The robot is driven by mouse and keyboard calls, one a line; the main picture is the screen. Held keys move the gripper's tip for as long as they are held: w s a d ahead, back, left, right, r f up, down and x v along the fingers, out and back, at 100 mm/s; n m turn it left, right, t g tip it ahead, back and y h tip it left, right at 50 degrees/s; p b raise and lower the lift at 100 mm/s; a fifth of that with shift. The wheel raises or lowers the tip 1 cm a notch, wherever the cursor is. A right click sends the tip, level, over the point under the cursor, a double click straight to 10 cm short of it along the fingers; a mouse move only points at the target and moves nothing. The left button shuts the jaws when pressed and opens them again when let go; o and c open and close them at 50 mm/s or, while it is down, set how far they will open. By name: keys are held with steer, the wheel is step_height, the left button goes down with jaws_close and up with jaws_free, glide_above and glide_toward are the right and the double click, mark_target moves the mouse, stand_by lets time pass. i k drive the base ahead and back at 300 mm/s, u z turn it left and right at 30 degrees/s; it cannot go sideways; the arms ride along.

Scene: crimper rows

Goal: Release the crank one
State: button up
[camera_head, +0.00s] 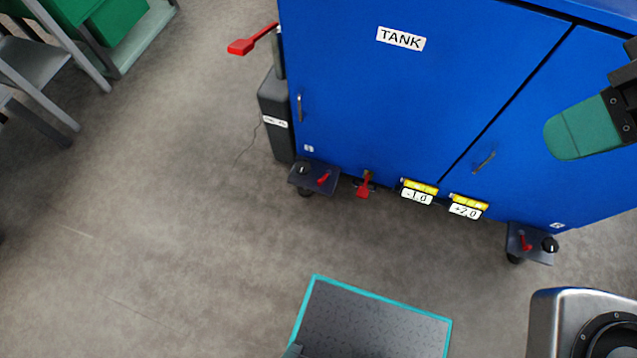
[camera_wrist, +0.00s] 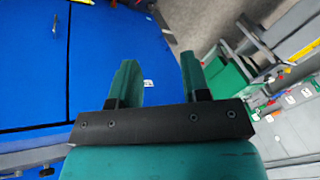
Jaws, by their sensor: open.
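A blue cabinet (camera_head: 430,100) labelled TANK stands on castered feet. A long red lever (camera_head: 252,40) sticks out from its left side. A red handle (camera_head: 364,186) hangs under its lower edge. The left foot plate (camera_head: 316,184) carries a small red lever (camera_head: 323,178) and a black knob (camera_head: 303,168); the right foot has a red lever (camera_head: 525,242) and a black knob (camera_head: 549,245). I cannot tell which is the crank. My gripper (camera_head: 575,136) shows before the cabinet's right door, apart from all these levers. In the wrist view my gripper (camera_wrist: 160,82) is open and empty.
Two yellow-topped tags, "-1.0" (camera_head: 417,195) and "+2.0" (camera_head: 467,208), hang at the cabinet's lower edge. A dark box (camera_head: 274,115) stands at its left side. A teal-edged mat (camera_head: 375,320) lies in front. Green bins (camera_head: 110,25) are at upper left. The left floor is clear.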

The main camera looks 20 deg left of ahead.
mark_target(328, 173)
steer(key=k, duration=0.5)
steer(key=u, duration=1.75)
steer(key=i, duration=0.75)
steer(key=z, duration=0.6)
